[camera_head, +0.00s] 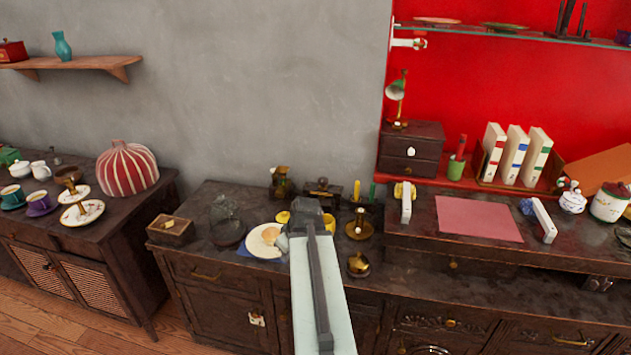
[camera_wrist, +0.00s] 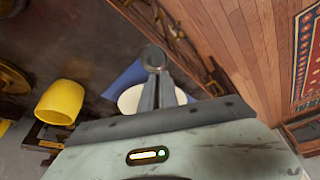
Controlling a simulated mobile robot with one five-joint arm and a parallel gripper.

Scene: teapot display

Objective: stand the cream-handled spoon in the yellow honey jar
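The yellow honey jar (camera_wrist: 60,102) is at the left in the wrist view, apart from my fingers. In the head view, small yellow patches show on both sides of my gripper (camera_head: 300,222); I cannot tell which is the jar. In the wrist view my gripper (camera_wrist: 155,85) has its fingers close together. A round grey end, which looks like the bowl of the spoon (camera_wrist: 153,57), sticks out at the fingertips. The cream handle is not visible, likely hidden by the fingers. The gripper is over the dark cabinet top, beside the white plate.
A white plate (camera_head: 258,246) lies on a blue cloth, left of my gripper. A wooden box (camera_head: 171,230) and a dark round dish (camera_head: 227,234) are further left. Brass candlesticks (camera_head: 360,228) and a brass pot (camera_head: 358,265) stand close at the right.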

